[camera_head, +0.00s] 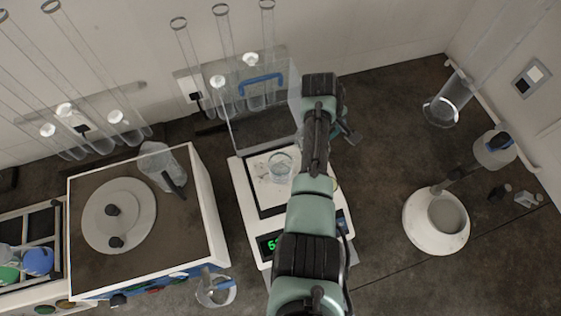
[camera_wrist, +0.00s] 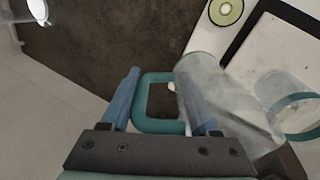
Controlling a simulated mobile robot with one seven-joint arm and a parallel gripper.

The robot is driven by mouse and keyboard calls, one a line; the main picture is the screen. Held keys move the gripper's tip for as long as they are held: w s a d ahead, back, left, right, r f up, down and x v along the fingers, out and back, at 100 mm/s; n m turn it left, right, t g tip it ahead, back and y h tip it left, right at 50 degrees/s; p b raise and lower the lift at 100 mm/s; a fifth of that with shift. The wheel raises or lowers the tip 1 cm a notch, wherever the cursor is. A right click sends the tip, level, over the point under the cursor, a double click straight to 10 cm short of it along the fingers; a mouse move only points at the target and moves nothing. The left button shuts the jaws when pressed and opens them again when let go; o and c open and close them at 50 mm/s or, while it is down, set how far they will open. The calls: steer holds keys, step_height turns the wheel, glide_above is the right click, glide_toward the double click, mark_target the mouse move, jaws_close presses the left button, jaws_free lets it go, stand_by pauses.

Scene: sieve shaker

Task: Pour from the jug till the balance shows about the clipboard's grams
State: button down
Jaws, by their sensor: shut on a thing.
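In the wrist view my gripper (camera_wrist: 162,92) has its blue fingers on either side of the teal handle of a clear jug (camera_wrist: 212,88). The jug lies slanted beside the handle, its body reaching toward a clear beaker (camera_wrist: 285,88). In the head view the beaker (camera_head: 281,168) stands on the pan of the white balance (camera_head: 243,203). The balance's green display (camera_head: 270,244) shows a 5 first; my arm hides the rest. The jug is mostly hidden behind my arm there. I cannot make out liquid flowing, or a clipboard.
A box-shaped machine with a round plate (camera_head: 120,215) stands left of the balance. A clear guard (camera_head: 262,110) stands behind it. A white round-based stand (camera_head: 436,222) and a glass cylinder (camera_head: 441,111) are on the right. The dark bench between is clear.

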steer(key=shift+w+d+f+g+y+b, duration=0.25)
steer(key=shift+f+y+b, duration=0.3)
steer(key=shift+b, duration=0.7)
steer(key=shift+w+d+f+g+y+b, duration=0.1)
steer(key=shift+d+f+g+y+b, duration=0.35)
steer(key=shift+b, duration=0.75)
steer(key=shift+f+y+b, duration=0.25)
steer(key=shift+y+b, duration=0.15)
steer(key=shift+b, duration=0.75)
steer(key=shift+g+b, duration=0.3)
steer(key=shift+b, duration=0.2)
